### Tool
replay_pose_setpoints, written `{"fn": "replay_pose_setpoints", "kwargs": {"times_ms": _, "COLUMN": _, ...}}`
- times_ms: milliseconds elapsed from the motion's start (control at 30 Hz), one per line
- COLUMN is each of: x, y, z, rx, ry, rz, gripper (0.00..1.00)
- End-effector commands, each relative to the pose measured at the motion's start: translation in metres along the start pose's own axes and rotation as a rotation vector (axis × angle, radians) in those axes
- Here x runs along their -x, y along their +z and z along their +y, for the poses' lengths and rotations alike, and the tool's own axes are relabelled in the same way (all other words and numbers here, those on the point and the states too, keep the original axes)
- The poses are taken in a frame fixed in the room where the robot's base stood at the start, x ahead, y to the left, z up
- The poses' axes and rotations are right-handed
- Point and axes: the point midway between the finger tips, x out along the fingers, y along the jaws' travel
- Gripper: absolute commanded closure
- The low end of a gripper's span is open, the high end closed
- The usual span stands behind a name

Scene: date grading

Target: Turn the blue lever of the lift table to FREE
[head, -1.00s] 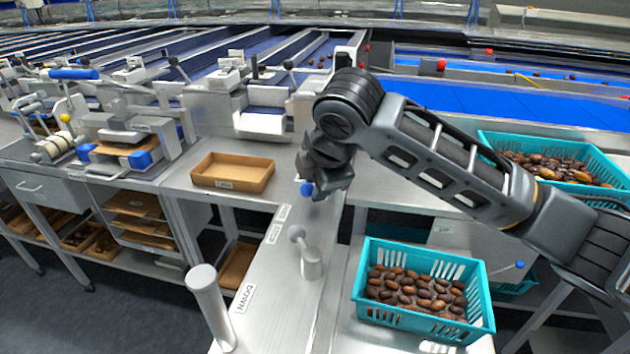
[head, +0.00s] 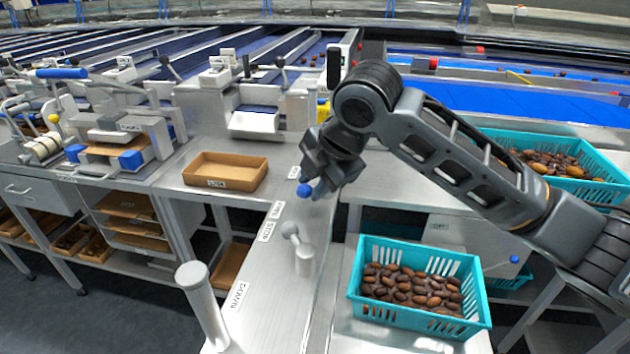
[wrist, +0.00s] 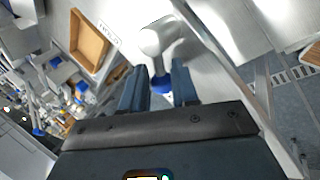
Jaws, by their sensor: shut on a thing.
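The blue lever (head: 304,190) is on the metal top of the lift table (head: 262,275); only its blue knob shows clearly in the head view. In the wrist view its blue end (wrist: 161,85) lies between my two fingers, beside a pale rounded metal post (wrist: 160,40). My gripper (head: 318,188) points down over the lever and is shut on it, also in the wrist view (wrist: 160,92). My fingers and wrist hide the rest of the lever. Small labels (head: 270,222) lie along the table top; I cannot read which one marks FREE.
A teal crate of dates (head: 353,290) is at right, another (head: 600,160) behind my arm. A brown tray (head: 225,185) lies at left.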

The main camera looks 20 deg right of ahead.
Motion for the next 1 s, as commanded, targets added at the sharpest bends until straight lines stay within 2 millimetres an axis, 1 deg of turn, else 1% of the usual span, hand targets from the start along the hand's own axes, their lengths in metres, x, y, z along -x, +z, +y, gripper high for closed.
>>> {"fn": "replay_pose_setpoints", "kwargs": {"times_ms": 67, "x": 0.0, "y": -0.002, "z": -0.001, "rx": 0.002, "ry": -0.003, "rz": 0.004, "gripper": 1.0}}
{"fn": "replay_pose_setpoints", "kwargs": {"times_ms": 100, "x": 0.0, "y": -0.002, "z": -0.001, "rx": 0.002, "ry": -0.003, "rz": 0.004, "gripper": 0.69}}
{"fn": "replay_pose_setpoints", "kwargs": {"times_ms": 333, "x": 0.0, "y": -0.001, "z": -0.001, "rx": 0.0, "ry": -0.003, "rz": 0.002, "gripper": 0.47}}
{"fn": "replay_pose_setpoints", "kwargs": {"times_ms": 567, "x": 0.0, "y": -0.001, "z": -0.001, "rx": 0.0, "ry": -0.002, "rz": 0.001, "gripper": 0.47}}
{"fn": "replay_pose_setpoints", "kwargs": {"times_ms": 667, "x": 0.006, "y": 0.0, "z": 0.0, "rx": 0.0, "ry": 0.0, "rz": 0.001, "gripper": 0.47}}
{"fn": "replay_pose_setpoints", "kwargs": {"times_ms": 767, "x": 0.019, "y": 0.0, "z": 0.0, "rx": 0.0, "ry": 0.001, "rz": 0.001, "gripper": 0.47}}
{"fn": "replay_pose_setpoints", "kwargs": {"times_ms": 1000, "x": 0.058, "y": 0.0, "z": 0.0, "rx": 0.001, "ry": 0.001, "rz": 0.0, "gripper": 0.47}}
